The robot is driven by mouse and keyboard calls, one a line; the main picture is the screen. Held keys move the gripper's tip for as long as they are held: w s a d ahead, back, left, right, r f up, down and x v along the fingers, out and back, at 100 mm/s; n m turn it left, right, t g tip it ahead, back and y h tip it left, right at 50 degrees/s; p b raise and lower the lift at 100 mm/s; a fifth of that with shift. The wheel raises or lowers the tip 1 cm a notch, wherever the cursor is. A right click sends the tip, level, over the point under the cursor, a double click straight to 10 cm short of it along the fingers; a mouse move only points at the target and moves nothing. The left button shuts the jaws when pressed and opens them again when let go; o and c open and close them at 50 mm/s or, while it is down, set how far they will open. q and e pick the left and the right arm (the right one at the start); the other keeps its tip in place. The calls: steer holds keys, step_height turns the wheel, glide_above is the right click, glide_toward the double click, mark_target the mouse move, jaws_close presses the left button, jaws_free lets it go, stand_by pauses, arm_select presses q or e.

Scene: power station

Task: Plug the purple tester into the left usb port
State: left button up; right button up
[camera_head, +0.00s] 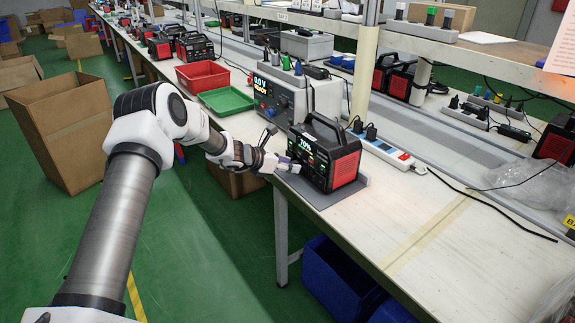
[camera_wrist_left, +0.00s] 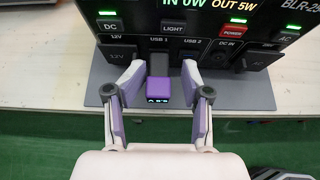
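The purple tester (camera_wrist_left: 158,91) is a small block with a lit display, seen in the left wrist view in front of the black power station (camera_wrist_left: 185,40). A dark grey piece (camera_wrist_left: 159,65) lies between the tester and the station front, below the USB 1 label. I cannot tell how deep it sits in the left port. My left gripper (camera_wrist_left: 163,72) is open, one finger on each side of the tester with gaps to both. In the head view my left gripper (camera_head: 288,165) is at the front of the power station (camera_head: 327,155). My right gripper is not in view.
The station stands on a grey mat (camera_head: 340,196) at the edge of the white workbench (camera_head: 420,225). A power strip (camera_head: 385,150) is behind it, and a bench instrument (camera_head: 285,103) stands to its left. Blue bins (camera_head: 335,275) stand below the bench.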

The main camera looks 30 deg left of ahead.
arm_select(q)
steer(key=shift+s+a+r, duration=0.1)
steer(key=shift+a+r, duration=0.05)
steer(key=v, duration=1.1)
steer(key=shift+s+r, duration=0.15)
steer(key=shift+s, duration=0.1)
steer(key=shift+a, duration=0.15)
